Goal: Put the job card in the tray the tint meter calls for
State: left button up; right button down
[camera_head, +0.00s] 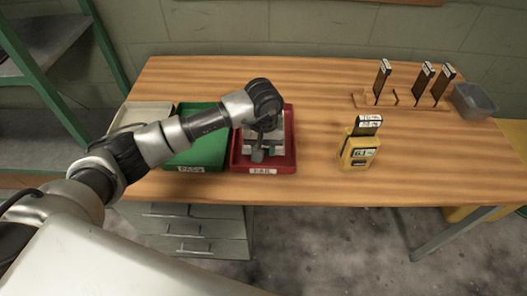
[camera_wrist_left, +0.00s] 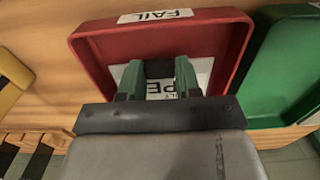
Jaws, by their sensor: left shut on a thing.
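The white job card (camera_wrist_left: 205,72), with black lettering partly covered, shows behind my left fingers in the left wrist view. My left gripper (camera_wrist_left: 160,78) is shut on it, over the inside of the red tray (camera_wrist_left: 92,50) labelled FAIL. In the head view my left gripper (camera_head: 258,152) is low over the red tray (camera_head: 290,158); I cannot tell whether the card touches its floor. The yellow tint meter (camera_head: 358,152) stands to the right with a dark strip in its top; its display seems to read 6.1. My right gripper is not in view.
The green tray (camera_head: 193,160), labelled PASS, and a pale tray (camera_head: 148,113) are left of the red tray. A wooden rack (camera_head: 400,99) with several dark strips and a grey bin (camera_head: 472,101) are at the back right. The table's right front is clear.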

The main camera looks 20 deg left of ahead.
pick_arm(q)
notch_tip(320, 180, down, 2)
jog(key=shift+f, duration=0.25)
jog(key=shift+f, duration=0.2)
jog(key=o, duration=0.8)
jog(key=shift+r, duration=0.1)
jog(key=shift+r, duration=0.2)
notch_tip(320, 180, up, 12)
jog(key=shift+b, duration=0.45)
